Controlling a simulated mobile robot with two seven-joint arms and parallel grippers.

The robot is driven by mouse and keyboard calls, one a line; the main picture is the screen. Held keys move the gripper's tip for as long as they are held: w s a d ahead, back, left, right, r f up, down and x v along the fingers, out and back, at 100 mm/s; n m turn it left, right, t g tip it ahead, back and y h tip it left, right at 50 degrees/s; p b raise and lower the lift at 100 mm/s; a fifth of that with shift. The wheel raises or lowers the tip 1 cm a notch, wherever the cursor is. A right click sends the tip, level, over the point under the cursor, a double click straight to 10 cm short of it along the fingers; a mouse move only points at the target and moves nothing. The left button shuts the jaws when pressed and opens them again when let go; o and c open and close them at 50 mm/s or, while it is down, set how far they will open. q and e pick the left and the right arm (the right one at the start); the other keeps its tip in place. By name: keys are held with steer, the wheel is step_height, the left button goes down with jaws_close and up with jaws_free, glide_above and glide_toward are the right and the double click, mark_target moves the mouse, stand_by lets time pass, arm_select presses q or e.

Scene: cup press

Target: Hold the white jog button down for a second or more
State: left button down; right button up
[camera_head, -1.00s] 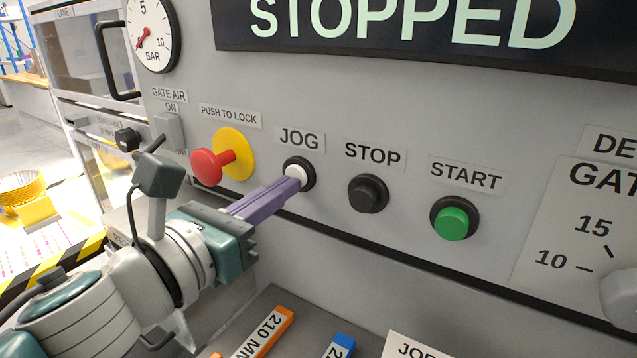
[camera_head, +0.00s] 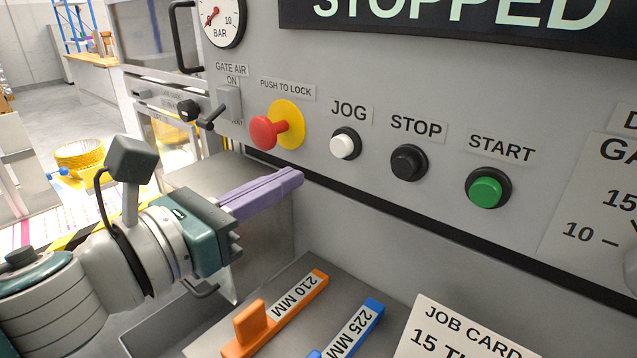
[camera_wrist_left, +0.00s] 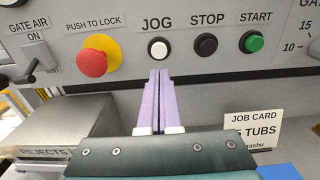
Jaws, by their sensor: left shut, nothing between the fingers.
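The white jog button (camera_head: 345,144) sits in a black ring on the grey panel under the JOG label, uncovered. It also shows in the left wrist view (camera_wrist_left: 158,47), above the fingertips. My left gripper (camera_head: 298,178) is shut and empty, its purple fingers together. In the head view its tips are below and left of the jog button, apart from it. In the left wrist view the shut fingers (camera_wrist_left: 159,74) point toward the panel just below the button. My right gripper is not in view.
The red push-to-lock knob (camera_head: 264,132) on its yellow plate stands out left of the jog button. The black stop button (camera_head: 408,162) and green start button (camera_head: 485,192) are to the right. Below lie an orange 210 MM piece (camera_head: 275,315) and a job card (camera_head: 455,330).

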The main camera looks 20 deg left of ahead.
arm_select(q)
steer(key=v, duration=0.5)
steer(key=shift+s+a+b, duration=0.15)
steer(key=shift+b, duration=0.25)
